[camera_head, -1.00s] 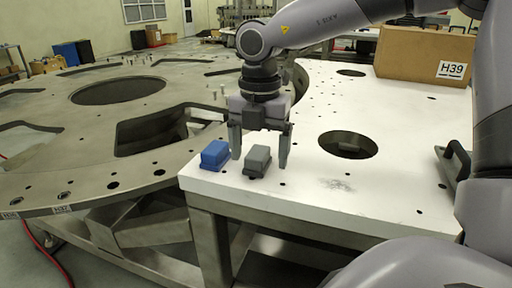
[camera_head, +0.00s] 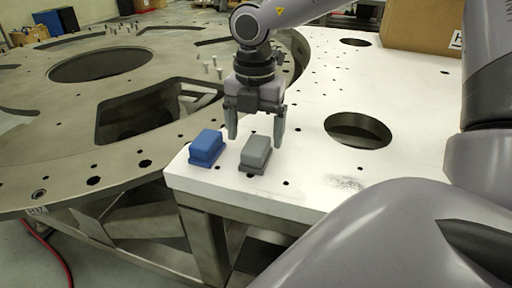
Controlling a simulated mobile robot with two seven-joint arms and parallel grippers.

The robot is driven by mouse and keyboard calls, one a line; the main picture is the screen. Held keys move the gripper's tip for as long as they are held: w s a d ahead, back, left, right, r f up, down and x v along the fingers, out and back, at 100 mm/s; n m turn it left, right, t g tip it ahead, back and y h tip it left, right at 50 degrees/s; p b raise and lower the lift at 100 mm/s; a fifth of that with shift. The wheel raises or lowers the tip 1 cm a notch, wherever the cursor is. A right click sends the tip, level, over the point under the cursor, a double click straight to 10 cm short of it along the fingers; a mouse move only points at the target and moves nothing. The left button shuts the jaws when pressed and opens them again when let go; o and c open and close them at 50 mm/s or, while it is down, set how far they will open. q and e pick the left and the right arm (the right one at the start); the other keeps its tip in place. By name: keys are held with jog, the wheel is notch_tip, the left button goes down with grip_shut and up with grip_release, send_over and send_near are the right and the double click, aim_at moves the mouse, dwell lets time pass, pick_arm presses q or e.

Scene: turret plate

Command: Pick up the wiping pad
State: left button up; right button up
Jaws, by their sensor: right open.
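Two small handled blocks sit side by side near the front left corner of the white plate (camera_head: 400,120): a blue one (camera_head: 206,146) and a grey one (camera_head: 255,153). The frames do not make clear which is the wiping pad. My right gripper (camera_head: 256,140) points down, open and empty, with its fingers apart. Its fingertips appear just behind or above the grey block, one toward each side; I cannot tell the exact height gap. The left gripper is not in view.
A round hole (camera_head: 358,130) is right of the gripper. A dark smudge (camera_head: 346,183) marks the plate near its front. A cardboard box (camera_head: 415,27) stands at the back right. The grey turret ring (camera_head: 60,125) with cutouts lies to the left.

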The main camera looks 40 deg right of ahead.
aim_at(256, 144)
jog(key=shift+s+f, duration=0.2)
jog(key=shift+f, duration=1.7)
jog(key=c, duration=1.2)
jog(key=shift+o, duration=0.2)
jog(key=shift+r, duration=0.1)
notch_tip(256, 144, up, 20)
jog(key=shift+p, duration=0.3)
jog(key=shift+o, duration=0.6)
